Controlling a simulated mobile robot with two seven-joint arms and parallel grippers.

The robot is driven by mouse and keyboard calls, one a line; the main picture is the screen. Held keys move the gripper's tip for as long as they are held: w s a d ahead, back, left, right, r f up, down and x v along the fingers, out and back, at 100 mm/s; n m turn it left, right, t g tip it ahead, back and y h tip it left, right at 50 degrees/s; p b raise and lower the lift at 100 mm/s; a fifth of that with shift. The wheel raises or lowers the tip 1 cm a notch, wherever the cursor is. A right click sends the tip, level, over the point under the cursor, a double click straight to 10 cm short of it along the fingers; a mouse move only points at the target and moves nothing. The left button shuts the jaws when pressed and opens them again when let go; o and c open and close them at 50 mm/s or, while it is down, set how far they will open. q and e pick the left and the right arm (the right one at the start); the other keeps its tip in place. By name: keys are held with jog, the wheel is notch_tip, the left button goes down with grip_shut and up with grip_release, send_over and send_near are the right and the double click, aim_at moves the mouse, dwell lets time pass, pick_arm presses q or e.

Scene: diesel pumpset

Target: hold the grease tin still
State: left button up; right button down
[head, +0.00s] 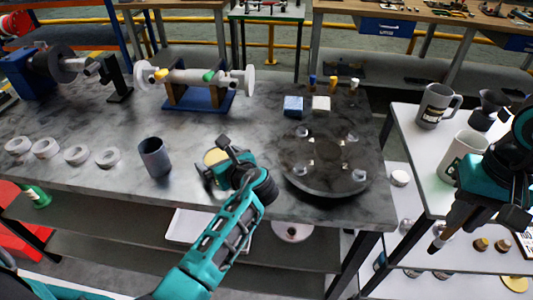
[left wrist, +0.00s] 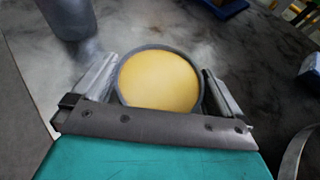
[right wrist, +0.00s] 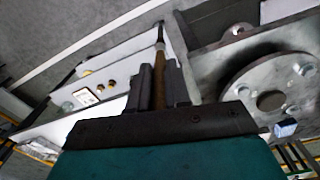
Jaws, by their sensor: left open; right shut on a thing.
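The grease tin (head: 214,157) is a round grey tin with yellow grease inside, standing on the grey bench top. In the left wrist view the tin (left wrist: 158,80) is between the two fingers of my left gripper (left wrist: 157,92). The fingers are open, with a narrow gap visible on each side. In the head view my left gripper (head: 220,166) partly hides the tin. My right gripper (head: 452,218) is shut on a thin brush-like tool (right wrist: 159,62) with a brown handle and dark tip, away from the tin, by the white side table.
A grey cup (head: 154,157) stands left of the tin, with several white rings further left. A round flange plate (head: 326,160) lies to the right. A shaft on a blue stand (head: 200,100) is behind. The white side table (head: 412,150) holds mugs.

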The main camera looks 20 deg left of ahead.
dwell(1.1)
pick_arm(q)
jog(key=shift+c, duration=0.4)
jog(key=c, duration=0.9)
